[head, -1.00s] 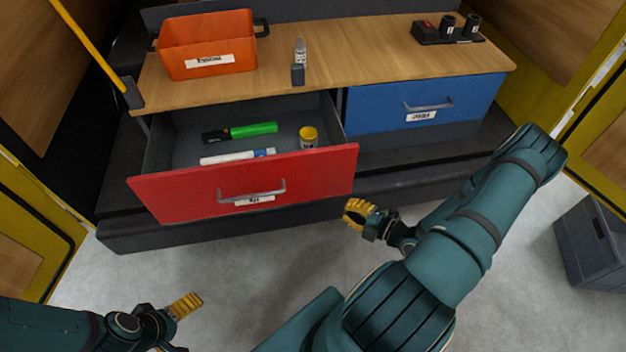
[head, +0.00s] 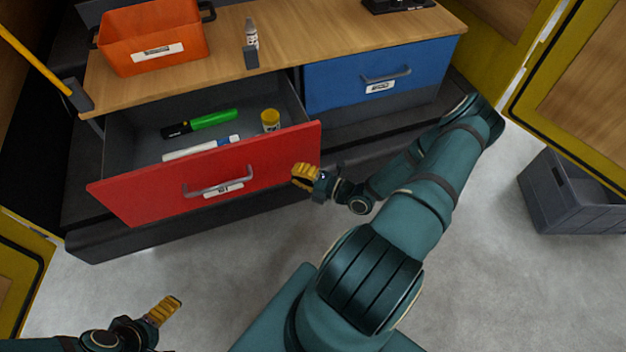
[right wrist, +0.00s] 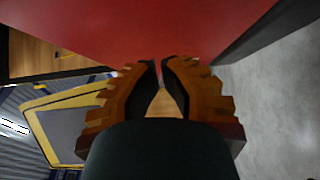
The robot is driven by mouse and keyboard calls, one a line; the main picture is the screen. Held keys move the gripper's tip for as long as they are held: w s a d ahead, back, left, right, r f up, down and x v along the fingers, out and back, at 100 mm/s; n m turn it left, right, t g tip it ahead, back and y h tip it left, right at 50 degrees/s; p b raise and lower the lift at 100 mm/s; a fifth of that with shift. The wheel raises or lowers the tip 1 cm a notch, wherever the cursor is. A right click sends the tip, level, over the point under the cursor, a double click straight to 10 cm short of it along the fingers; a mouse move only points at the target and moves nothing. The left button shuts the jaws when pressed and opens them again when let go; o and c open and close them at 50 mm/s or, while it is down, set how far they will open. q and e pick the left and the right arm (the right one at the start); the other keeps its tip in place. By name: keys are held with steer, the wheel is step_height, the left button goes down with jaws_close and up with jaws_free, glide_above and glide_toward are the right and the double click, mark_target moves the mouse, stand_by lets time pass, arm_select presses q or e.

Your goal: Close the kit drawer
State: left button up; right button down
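The kit drawer (head: 130,196), with a red front and a silver bar handle (head: 218,181), stands pulled out below the left of the wooden counter. A green-and-black marker (head: 208,120), a white marker (head: 190,149) and a yellow-capped jar (head: 270,120) lie inside. My right gripper (head: 303,176) has yellow fingers, tips together and empty, in front of the drawer front's right end; contact cannot be told. In the right wrist view, the red front (right wrist: 120,30) fills the space beyond the fingertips (right wrist: 159,64). My left gripper (head: 165,308) is low at the left, away from the drawer.
A blue drawer (head: 340,80) to the right is shut. A grey crate (head: 570,195) sits on the floor at right. The floor before the drawer is clear.

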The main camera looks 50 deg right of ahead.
mark_target(284, 161)
steer(key=shift+w+d, duration=0.45)
steer(key=shift+w, duration=0.2)
steer(key=shift+w+d, duration=0.45)
steer(key=shift+w, duration=0.15)
arm_select(q)
steer(key=shift+s+f, duration=0.1)
